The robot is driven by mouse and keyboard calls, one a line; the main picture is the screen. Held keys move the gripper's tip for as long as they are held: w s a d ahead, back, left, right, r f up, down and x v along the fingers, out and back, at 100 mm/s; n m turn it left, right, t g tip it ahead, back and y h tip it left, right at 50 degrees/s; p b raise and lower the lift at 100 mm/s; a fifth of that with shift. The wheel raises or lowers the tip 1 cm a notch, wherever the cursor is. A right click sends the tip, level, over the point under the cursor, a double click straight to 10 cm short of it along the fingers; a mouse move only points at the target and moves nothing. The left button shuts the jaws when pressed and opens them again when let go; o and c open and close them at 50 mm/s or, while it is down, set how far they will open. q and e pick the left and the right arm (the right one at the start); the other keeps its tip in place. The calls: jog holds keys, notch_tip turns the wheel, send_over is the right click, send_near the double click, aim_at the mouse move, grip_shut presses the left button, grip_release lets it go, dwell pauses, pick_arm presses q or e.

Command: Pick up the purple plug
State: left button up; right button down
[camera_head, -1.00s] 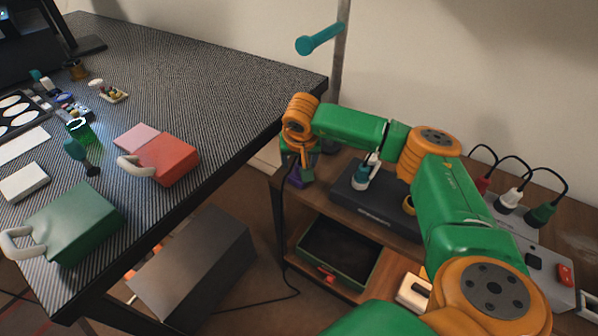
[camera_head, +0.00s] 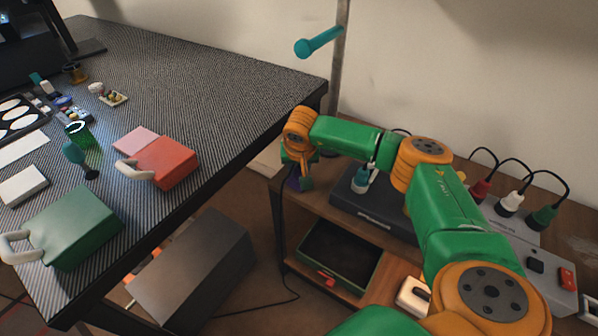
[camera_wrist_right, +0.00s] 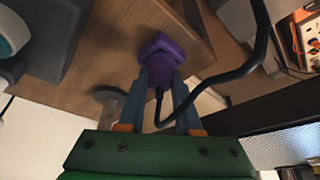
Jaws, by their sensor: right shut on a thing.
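The purple plug (camera_wrist_right: 161,58) is between the two fingers of my right gripper (camera_wrist_right: 165,95) in the right wrist view, with its black cable running off to the right. The gripper is shut on it, over the wooden shelf top. In the head view the plug (camera_head: 293,183) is a small purple patch at the shelf's left edge, mostly hidden by my right gripper (camera_head: 300,180). I cannot tell whether the plug touches the wood. My left gripper is not in view.
A black power box (camera_head: 375,208) with a teal-and-white plug (camera_head: 360,180) sits beside my gripper on the wooden shelf. A grey strip (camera_head: 535,250) with red, white and green plugs is at right. The striped table (camera_head: 230,90) edge is close on the left.

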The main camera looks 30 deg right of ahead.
jog(key=shift+r, duration=0.35)
jog(key=w+a+r+p, duration=0.1)
jog(key=w+a+r, duration=0.4)
jog(key=a+r, duration=0.7)
jog(key=shift+w+a+r, duration=0.15)
jog(key=shift+w+a, duration=0.05)
jog(key=shift+a, duration=0.3)
